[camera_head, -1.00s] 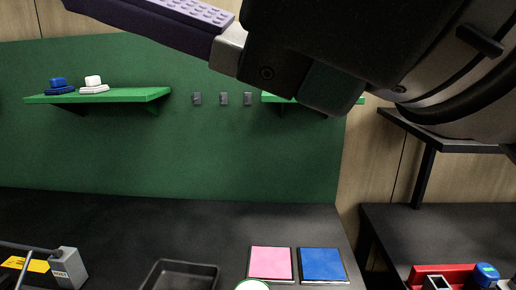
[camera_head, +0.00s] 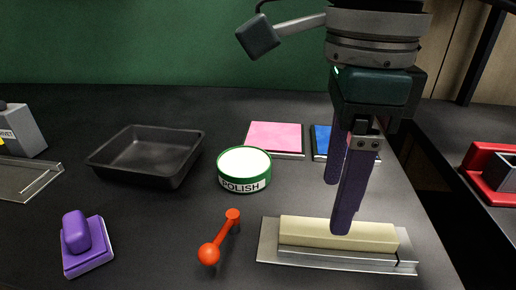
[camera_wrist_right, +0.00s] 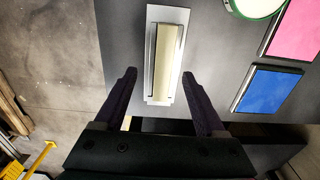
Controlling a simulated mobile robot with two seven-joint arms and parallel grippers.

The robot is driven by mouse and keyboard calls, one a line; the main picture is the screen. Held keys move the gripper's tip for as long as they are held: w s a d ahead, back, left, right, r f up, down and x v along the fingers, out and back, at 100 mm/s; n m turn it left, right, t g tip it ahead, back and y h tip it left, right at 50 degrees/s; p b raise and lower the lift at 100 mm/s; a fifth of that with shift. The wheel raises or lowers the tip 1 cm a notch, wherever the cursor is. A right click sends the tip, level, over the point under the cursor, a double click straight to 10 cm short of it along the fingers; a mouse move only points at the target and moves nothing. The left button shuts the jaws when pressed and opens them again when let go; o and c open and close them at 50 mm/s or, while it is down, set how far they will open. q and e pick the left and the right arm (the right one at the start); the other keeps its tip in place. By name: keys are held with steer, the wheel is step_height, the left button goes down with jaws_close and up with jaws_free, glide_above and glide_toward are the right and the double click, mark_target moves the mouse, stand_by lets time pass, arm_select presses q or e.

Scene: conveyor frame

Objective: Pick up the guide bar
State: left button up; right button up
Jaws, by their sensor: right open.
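A long cream bar (camera_head: 300,232), which I take to be the guide bar, lies on a flat silver base (camera_head: 268,245) at the front right of the dark table. The cream bar also shows in the right wrist view (camera_wrist_right: 166,60), on its silver base (camera_wrist_right: 150,50). My right gripper (camera_head: 337,208) points down over it with its purple fingers apart and nothing held. In the right wrist view the fingertips (camera_wrist_right: 159,75) lie on either side of the bar's near part. In the head view one finger hides part of the bar. My left gripper is not in view.
A green polish tin (camera_head: 244,170), an orange ball-ended rod (camera_head: 222,235), a purple block (camera_head: 85,240) and a black tray (camera_head: 150,155) stand to the left. Pink (camera_head: 275,138) and blue (camera_head: 322,140) pads lie behind. The table's right edge is close to the silver base.

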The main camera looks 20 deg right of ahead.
mark_target(327, 228)
steer(key=f, duration=0.6)
steer(key=shift+w+d+f+b, duration=0.15)
steer(key=shift+w+d+b, duration=0.1)
steer(key=shift+b, duration=0.1)
jaws_close()
stand_by(0.3)
